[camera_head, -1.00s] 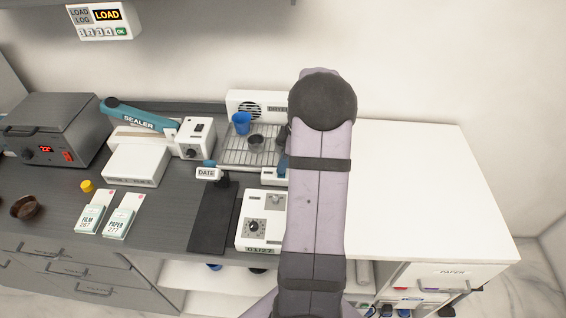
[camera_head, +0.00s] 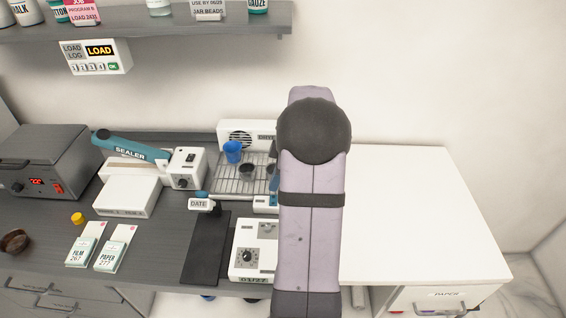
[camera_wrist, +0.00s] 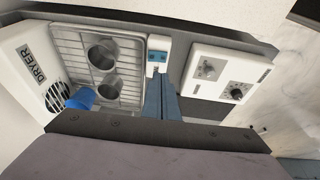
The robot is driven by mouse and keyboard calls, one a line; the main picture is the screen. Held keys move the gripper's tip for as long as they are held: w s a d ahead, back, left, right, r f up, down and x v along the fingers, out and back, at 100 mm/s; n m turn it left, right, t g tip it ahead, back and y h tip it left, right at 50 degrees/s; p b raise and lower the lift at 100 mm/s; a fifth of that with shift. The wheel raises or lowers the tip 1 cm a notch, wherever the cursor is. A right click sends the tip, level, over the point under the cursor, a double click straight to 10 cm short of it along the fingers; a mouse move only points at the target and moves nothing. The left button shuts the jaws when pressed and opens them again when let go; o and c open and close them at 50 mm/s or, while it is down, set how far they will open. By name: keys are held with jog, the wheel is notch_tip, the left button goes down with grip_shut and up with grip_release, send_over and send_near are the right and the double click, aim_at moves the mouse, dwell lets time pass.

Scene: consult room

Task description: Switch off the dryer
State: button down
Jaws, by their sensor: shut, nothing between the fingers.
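The dryer is a white unit (camera_head: 262,128) with a round fan grille, standing at the back of the counter. Its lettering and grille also show on the dryer in the wrist view (camera_wrist: 30,62). A wire rack (camera_head: 226,187) in front of it holds a blue cup (camera_head: 232,151) and dark round cups (camera_head: 246,171). A small white block with a blue switch (camera_wrist: 157,50) sits at the rack's edge. My gripper (camera_wrist: 160,78) has its blue fingers shut and empty, with the tips close to that block; I cannot tell whether they touch. My arm hides part of this in the head view.
A white box with a dial (camera_head: 250,238) stands in front of the rack. Left are a dark mat (camera_head: 204,250), a DATE tag (camera_head: 200,204), the sealer (camera_head: 125,190) and a grey device (camera_head: 50,160). The white counter (camera_head: 420,210) at right is bare.

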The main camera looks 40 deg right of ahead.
jog(key=b+v, duration=0.1)
jog(key=v, duration=0.7)
jog(key=shift+b, duration=0.4)
jog(key=shift+f, duration=0.1)
jog(key=shift+w+d+b, duration=0.4)
jog(key=shift+d+b, duration=0.2)
jog(key=shift+b, duration=0.5)
